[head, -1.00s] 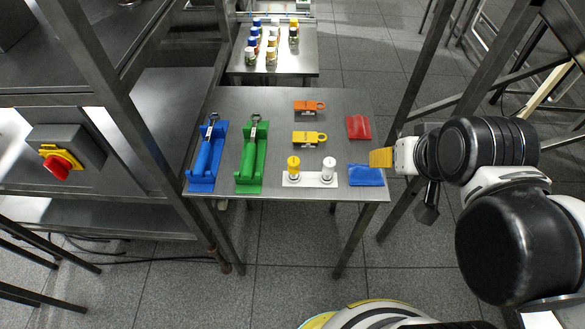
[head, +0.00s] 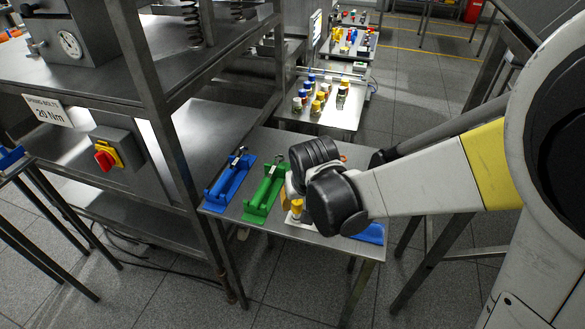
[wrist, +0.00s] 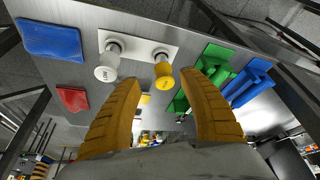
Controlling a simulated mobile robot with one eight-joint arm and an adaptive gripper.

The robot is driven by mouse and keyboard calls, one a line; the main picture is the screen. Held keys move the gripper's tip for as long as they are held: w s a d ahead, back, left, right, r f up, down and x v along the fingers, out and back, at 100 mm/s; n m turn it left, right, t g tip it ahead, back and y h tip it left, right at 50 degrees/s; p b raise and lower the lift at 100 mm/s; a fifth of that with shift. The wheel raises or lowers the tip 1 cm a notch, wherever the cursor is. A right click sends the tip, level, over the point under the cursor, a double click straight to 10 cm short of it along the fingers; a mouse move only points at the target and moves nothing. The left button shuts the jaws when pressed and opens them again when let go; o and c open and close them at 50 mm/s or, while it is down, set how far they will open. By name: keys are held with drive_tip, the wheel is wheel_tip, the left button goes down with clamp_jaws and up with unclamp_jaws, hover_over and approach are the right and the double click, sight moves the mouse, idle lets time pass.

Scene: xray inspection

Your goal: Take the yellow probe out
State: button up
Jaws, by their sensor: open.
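The yellow probe (head: 296,207) stands in a white holder plate (head: 293,219) at the front of the metal table, left of my arm's end in the head view. In the wrist view the yellow probe (wrist: 163,76) stands in front of my gripper (wrist: 158,84), between the lines of the two yellow fingers and nearer the right one. The fingers are spread and hold nothing. The white probe (wrist: 107,67) stands in the same holder (wrist: 137,44), near the left fingertip. In the head view my arm hides the white probe and the fingers.
A green fixture (head: 265,197) and a blue fixture (head: 229,186) lie left of the holder. A blue pad (wrist: 50,40) and a red pad (wrist: 72,98) lie on the other side. A metal frame post (head: 153,115) rises left of the table.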

sight(298, 210)
drive_tip(key=x, duration=0.2)
drive_tip(key=shift+w+f+b, duration=0.2)
drive_tip(key=shift+f+b, duration=0.1)
drive_tip(key=x, duration=0.1)
drive_tip(key=b+x, duration=0.1)
drive_tip(key=x, duration=0.1)
drive_tip(key=b+x, duration=0.1)
drive_tip(key=x, duration=0.1)
drive_tip(key=shift+s+a+f, duration=0.15)
drive_tip(key=shift+a+f, duration=0.1)
drive_tip(key=shift+f, duration=0.05)
clamp_jaws()
